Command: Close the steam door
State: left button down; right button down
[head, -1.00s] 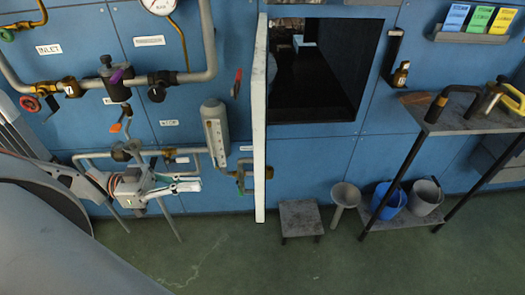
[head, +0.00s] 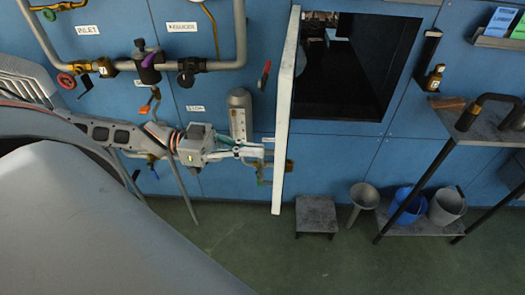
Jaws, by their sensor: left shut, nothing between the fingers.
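The steam door (head: 286,110) is a pale panel seen nearly edge-on in the head view. It stands swung out from the blue wall, at the left side of a dark square opening (head: 355,70). The opening is uncovered. My left gripper (head: 262,157) is shut and empty, just left of the door's lower part, with its fingertips pointing right at the door. I cannot tell whether the tips touch the panel. My right gripper is not in view.
Pipes, valves and a grey cylinder (head: 240,115) are on the wall around my left arm. A small stool (head: 316,214), a funnel (head: 362,197), a blue bucket (head: 408,205) and a shelf rack (head: 462,128) stand right of the door. The floor in front is open.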

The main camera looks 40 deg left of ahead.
pick_arm(q)
jog(key=shift+x, duration=1.25)
